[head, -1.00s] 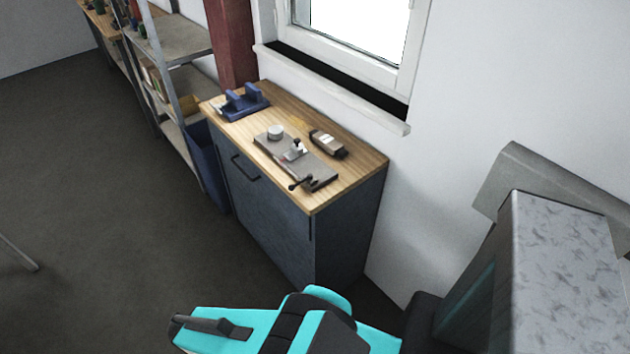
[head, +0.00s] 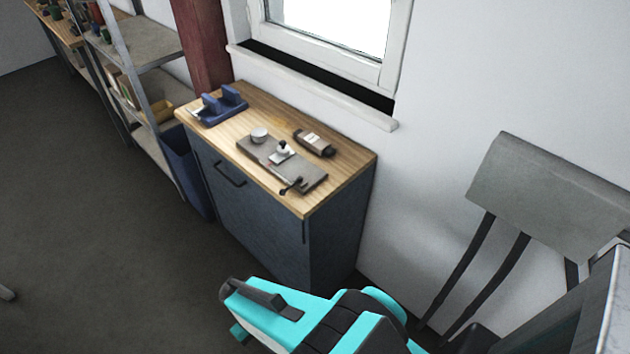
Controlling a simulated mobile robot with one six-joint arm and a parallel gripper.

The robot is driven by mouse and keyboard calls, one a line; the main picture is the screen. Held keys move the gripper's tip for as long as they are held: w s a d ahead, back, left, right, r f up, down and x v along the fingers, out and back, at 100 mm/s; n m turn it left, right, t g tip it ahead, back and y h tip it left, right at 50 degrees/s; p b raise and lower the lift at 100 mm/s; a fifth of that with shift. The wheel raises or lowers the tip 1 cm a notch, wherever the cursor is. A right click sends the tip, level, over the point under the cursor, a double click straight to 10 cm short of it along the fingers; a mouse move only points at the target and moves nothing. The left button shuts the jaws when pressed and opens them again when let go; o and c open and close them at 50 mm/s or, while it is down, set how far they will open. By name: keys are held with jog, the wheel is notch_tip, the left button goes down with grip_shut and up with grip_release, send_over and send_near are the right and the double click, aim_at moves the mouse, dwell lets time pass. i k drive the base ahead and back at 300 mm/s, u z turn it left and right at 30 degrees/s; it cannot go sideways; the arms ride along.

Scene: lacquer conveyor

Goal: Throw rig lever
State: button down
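The rig is a grey plate (head: 305,175) lying on the wooden top of a low cabinet. It carries a pale round disc (head: 259,135), a small metal block with a knob (head: 282,152) and, at its near right corner, a small dark lever (head: 291,187). The lever is too small to tell its exact setting. My teal and black arm shows at the bottom of the head view, with what looks like my gripper (head: 236,305) at its left end. It is well short of the cabinet and apart from the rig. Its fingers cannot be made out clearly.
A dark labelled device (head: 315,143) lies behind the rig, and a blue holder (head: 220,106) stands left on the cabinet top (head: 345,168). A blue bin (head: 187,170) and metal shelves stand left. A chair (head: 550,190) is at right. Floor in front is open.

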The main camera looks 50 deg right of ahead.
aim_at(282, 192)
jog(key=z, duration=1.05)
jog(key=k, duration=1)
jog(key=i, duration=0.95)
